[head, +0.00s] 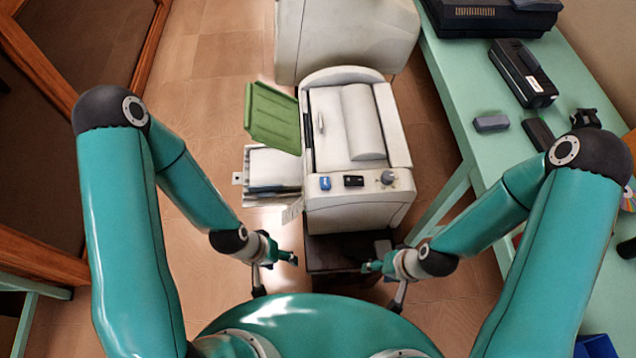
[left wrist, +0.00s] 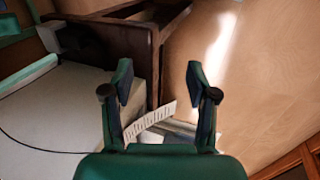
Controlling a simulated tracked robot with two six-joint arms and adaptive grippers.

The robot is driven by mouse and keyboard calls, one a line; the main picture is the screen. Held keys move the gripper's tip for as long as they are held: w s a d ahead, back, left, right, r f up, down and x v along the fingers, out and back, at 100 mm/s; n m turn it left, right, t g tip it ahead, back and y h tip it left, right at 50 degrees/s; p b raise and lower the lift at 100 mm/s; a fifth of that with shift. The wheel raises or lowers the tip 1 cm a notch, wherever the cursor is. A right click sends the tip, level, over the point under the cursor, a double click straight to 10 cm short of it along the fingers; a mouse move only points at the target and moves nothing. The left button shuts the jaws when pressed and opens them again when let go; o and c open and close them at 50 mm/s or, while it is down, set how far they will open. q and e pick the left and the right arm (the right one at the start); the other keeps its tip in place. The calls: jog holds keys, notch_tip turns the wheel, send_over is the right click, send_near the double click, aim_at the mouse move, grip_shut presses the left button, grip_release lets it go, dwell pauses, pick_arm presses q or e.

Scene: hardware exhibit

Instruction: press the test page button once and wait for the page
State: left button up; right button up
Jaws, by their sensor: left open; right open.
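A cream printer (head: 350,140) stands on a dark wooden stand (head: 335,255) in the middle of the head view. Its front panel has a blue button (head: 325,183), a black switch (head: 354,181) and a grey knob (head: 388,177). I cannot read any label there. A printed sheet (head: 292,210) hangs at the printer's left side, and a sheet (left wrist: 150,122) also shows between the fingers in the left wrist view, with no clear contact. My left gripper (head: 284,254) is open in front of the printer, below its panel. My right gripper (head: 374,262) is open in front of the stand.
A green flap (head: 272,117) and a paper tray (head: 270,170) stick out on the printer's left. A larger cream machine (head: 345,40) stands behind. A green table (head: 480,90) on the right carries black devices (head: 523,73). Floor is clear on the left.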

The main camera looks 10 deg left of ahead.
pick_arm(q)
grip_shut()
dwell(0.5)
dwell(0.8)
